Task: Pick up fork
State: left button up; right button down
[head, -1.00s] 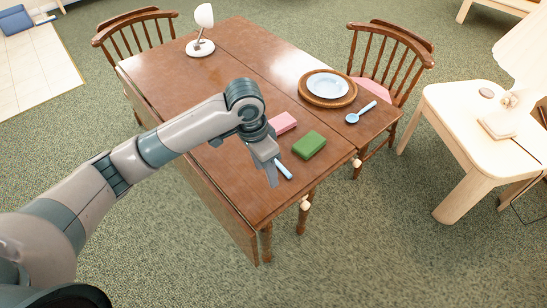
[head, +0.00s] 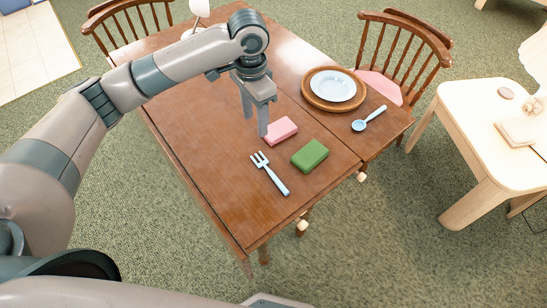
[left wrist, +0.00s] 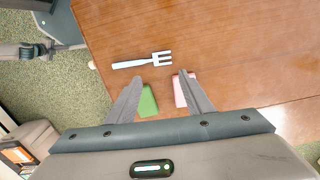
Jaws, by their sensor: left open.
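A light-blue fork (head: 270,174) lies flat on the brown wooden table (head: 205,125), near its front edge. In the left wrist view the fork (left wrist: 142,61) lies beyond my fingertips, with its tines to the right. My left gripper (head: 255,126) is open and empty, pointing down over the table, up and to the left of the fork in the head view. Its fingers (left wrist: 158,78) also show in the left wrist view, apart from the fork. My right gripper is not in view.
A pink block (head: 281,131) and a green block (head: 310,155) lie close to the fork. A light-blue spoon (head: 369,118) and a plate on a round wooden board (head: 309,97) are farther right. Chairs (head: 404,50) stand around the table; a pale side table (head: 480,125) is at right.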

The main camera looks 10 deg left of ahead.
pick_arm(q)
jog(key=w, duration=0.1)
jog(key=p, duration=0.2)
send_over(256, 160)
notch_tip(256, 160, down, 7)
jog(key=f, duration=0.3)
jog(key=shift+w+d+f, duration=0.25)
jog(key=shift+d+f, duration=0.05)
jog(key=shift+f, duration=0.7)
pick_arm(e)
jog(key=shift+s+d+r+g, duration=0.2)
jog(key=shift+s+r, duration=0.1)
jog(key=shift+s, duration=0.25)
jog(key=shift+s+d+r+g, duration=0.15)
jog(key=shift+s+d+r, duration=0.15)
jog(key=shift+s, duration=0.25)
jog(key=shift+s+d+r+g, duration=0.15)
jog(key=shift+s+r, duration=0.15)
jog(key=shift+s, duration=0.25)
pick_arm(q)
jog(key=shift+p, duration=0.35)
